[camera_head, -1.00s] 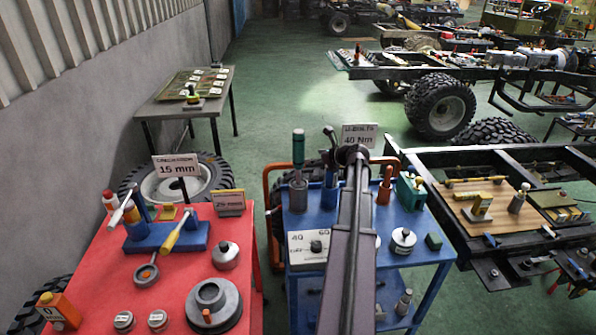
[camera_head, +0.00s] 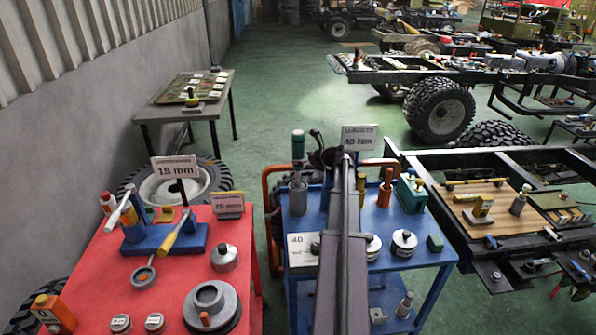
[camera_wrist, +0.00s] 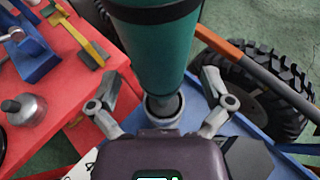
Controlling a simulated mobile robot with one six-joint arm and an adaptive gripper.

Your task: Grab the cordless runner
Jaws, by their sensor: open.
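The cordless runner appears to be the upright tool with the teal body and black band (camera_head: 298,146), standing in a grey holder (camera_head: 298,198) at the back left of the blue cart. In the wrist view the teal body (camera_wrist: 158,45) fills the top middle, its narrow lower end in a round grey socket. My gripper (camera_wrist: 160,80) is open and empty, with one finger on each side of the tool in the picture. I see no finger touching it. In the head view my arm reaches over the cart and its end is just right of the tool.
A red table (camera_head: 95,268) with tools stands at left. An orange rail (camera_wrist: 265,70) and a tyre (camera_wrist: 262,100) are close behind the cart.

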